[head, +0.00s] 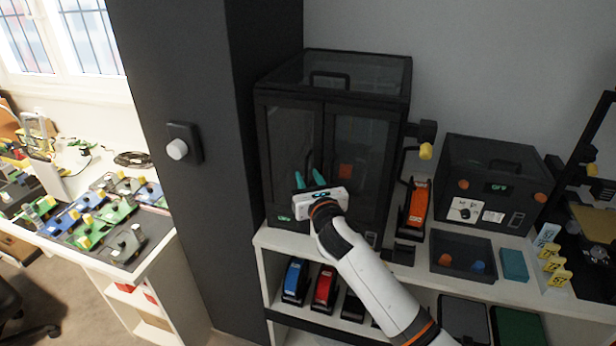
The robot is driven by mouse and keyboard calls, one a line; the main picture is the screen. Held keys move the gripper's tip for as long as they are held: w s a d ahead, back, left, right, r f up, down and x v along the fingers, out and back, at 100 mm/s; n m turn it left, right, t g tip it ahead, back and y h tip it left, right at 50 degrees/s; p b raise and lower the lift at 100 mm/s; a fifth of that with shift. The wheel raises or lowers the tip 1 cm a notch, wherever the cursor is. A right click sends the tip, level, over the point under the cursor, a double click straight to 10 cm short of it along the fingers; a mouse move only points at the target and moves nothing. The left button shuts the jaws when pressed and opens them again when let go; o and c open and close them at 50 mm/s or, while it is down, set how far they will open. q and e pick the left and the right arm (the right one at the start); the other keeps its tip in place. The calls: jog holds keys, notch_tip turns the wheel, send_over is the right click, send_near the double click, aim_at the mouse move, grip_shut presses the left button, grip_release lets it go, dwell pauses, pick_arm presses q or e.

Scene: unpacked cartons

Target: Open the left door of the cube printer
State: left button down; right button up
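The cube printer (333,75) is a black box with two glass front doors, standing on a white shelf. Its left door (286,130) looks shut, and its right door (375,135) looks shut too. My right gripper (309,180) is in front of the lower part of the doors, close to the seam between them. Its two teal fingertips are spread apart with nothing seen between them. Whether they touch the door cannot be told. The gripper and arm hide the lower middle of the printer. My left gripper is not in view.
A dark pillar (200,80) with a white knob stands left of the printer. Right of it are an orange tool (417,203), a smaller black machine (491,165) and a dark tray (462,247). Red and blue tools (295,280) sit on the shelf below.

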jog(key=shift+w+a, duration=0.15)
jog(key=shift+w, duration=0.2)
jog(key=shift+c, duration=0.3)
grip_shut()
jog(key=shift+s, duration=0.1)
